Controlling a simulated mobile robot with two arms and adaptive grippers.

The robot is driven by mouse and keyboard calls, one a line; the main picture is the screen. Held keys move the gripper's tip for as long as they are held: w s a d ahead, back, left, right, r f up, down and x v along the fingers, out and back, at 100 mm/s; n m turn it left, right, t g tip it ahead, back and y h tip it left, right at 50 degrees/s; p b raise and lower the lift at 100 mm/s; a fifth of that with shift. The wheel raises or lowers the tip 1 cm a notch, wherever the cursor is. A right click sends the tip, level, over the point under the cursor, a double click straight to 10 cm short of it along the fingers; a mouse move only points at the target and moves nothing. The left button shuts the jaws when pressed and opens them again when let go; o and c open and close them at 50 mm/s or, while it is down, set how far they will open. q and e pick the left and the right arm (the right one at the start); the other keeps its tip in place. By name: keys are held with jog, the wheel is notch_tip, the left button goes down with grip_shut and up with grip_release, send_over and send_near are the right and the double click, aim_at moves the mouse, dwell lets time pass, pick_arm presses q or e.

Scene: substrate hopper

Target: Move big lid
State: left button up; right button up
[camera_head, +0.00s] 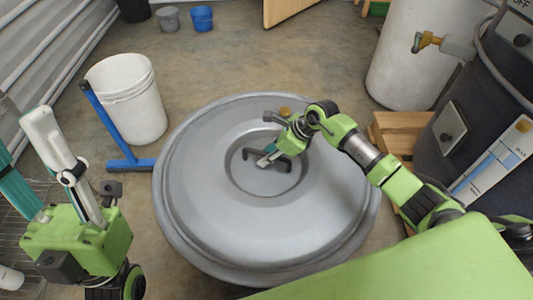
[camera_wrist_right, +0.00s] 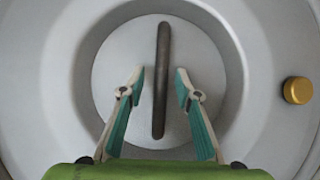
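The big lid (camera_head: 220,215) is a wide round grey lid in the middle of the head view. Its dark bar handle (camera_head: 287,186) sits in a round recess at the centre. My right gripper (camera_head: 268,160) is over the recess at the handle. In the right wrist view the handle (camera_wrist_right: 161,80) runs between the two open fingers of my right gripper (camera_wrist_right: 158,85), with a gap on each side. A brass knob (camera_wrist_right: 297,90) is on the lid to the right. My left gripper (camera_head: 62,165) is at the left, away from the lid, its fingers pointing up.
A white bucket (camera_head: 128,100) and a blue squeegee (camera_head: 105,120) stand left of the lid. A white barrel (camera_head: 415,60) and a dark machine (camera_head: 480,120) stand at the right, by a wooden pallet (camera_head: 400,130). Floor (camera_head: 240,60) behind the lid is clear.

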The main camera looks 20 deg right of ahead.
jog(key=v, duration=1.1)
jog(key=shift+d+r, duration=0.1)
jog(key=shift+r, duration=0.2)
